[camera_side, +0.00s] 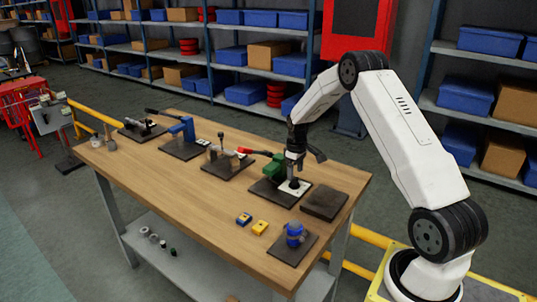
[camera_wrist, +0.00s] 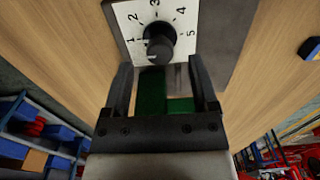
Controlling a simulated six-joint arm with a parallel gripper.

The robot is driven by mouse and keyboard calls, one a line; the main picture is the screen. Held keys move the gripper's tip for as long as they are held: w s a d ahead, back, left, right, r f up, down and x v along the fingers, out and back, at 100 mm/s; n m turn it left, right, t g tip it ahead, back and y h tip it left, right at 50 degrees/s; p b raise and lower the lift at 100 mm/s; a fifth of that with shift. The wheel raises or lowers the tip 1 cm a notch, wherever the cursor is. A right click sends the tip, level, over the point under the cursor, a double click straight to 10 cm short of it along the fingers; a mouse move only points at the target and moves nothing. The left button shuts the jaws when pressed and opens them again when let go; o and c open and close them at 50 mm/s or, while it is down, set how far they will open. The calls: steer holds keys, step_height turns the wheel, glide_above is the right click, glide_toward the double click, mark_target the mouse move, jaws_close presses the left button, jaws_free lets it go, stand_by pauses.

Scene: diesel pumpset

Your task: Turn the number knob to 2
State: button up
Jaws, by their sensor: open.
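The number knob (camera_wrist: 159,42) is black and round and sits on a white dial plate (camera_wrist: 130,15) marked 1 to 5. A small light mark shows at the knob's lower edge, away from the numeral 2 at upper left; I cannot tell for sure that it is the pointer. My gripper (camera_wrist: 162,78) is open, its two fingers apart on the left and right below the knob in the wrist view, not closed on it. In the side view my gripper (camera_side: 294,165) is just above the dial plate (camera_side: 295,188), and partly hides the knob.
A green part (camera_wrist: 152,92) shows between my fingers; a green device (camera_side: 272,168) stands beside the dial.

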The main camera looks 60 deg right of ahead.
steer(key=shift+f, duration=1.05)
jaws_close()
steer(key=shift+m, duration=0.3)
steer(key=m, duration=0.4)
steer(key=shift+m, duration=2.2)
